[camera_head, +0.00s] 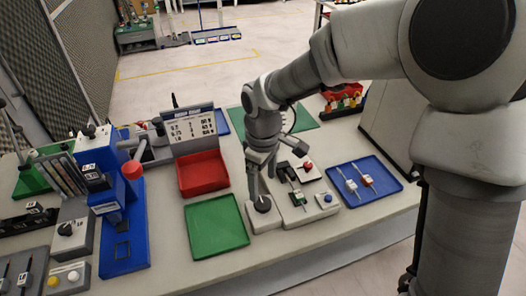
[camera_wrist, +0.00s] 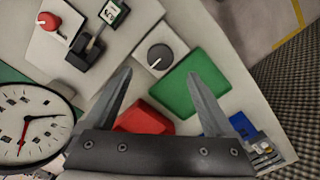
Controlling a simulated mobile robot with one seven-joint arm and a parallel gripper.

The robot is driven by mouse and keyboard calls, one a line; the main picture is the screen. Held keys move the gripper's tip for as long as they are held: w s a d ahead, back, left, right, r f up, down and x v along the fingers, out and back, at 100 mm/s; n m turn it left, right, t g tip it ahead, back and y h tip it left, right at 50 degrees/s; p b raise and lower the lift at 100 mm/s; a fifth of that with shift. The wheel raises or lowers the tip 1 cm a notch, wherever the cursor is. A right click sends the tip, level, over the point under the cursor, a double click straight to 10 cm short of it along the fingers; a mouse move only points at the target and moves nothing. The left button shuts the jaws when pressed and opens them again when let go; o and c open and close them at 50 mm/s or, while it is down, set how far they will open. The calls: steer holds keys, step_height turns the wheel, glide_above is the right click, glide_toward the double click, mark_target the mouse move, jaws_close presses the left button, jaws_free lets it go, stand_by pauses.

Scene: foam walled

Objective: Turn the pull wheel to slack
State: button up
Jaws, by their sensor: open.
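A dark round knob with a pale pointer line, which looks like the pull wheel (camera_head: 262,204), sits on a white box at the front of the bench. In the wrist view the wheel (camera_wrist: 160,57) lies just beyond and between my fingertips, with its pale line visible. My gripper (camera_head: 262,186) points down over the box, and its fingers are spread and empty. In the wrist view the gripper (camera_wrist: 159,73) shows both fingers apart, one on each side of the wheel in the picture. I cannot tell the exact height gap or read a slack mark.
A green tray (camera_head: 216,228) lies left of the box and a red bin (camera_head: 202,174) behind it. To the right stand a panel with a lever and red button (camera_head: 308,165), and a blue tray (camera_head: 363,182). A dial with a red hand (camera_wrist: 33,121) shows in the wrist view.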

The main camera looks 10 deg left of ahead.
step_height(320, 180, up, 10)
steer(key=shift+f+p, duration=0.2)
steer(key=shift+p, duration=0.15)
steer(key=s+d+r+m+t, duration=0.1)
steer(key=s+d+r+m, duration=0.2)
steer(key=d, duration=0.4)
steer(key=s+d+r+m+t, duration=0.2)
steer(key=d+r+m, duration=0.2)
steer(key=d, duration=0.3)
steer(key=s+d+m+t, duration=0.2)
steer(key=s+d+m, duration=0.5)
steer(key=s+d, duration=0.1)
steer(key=shift+s+d+r+t, duration=0.3)
steer(key=shift+s+d+r, duration=0.1)
steer(key=shift+d, duration=0.45)
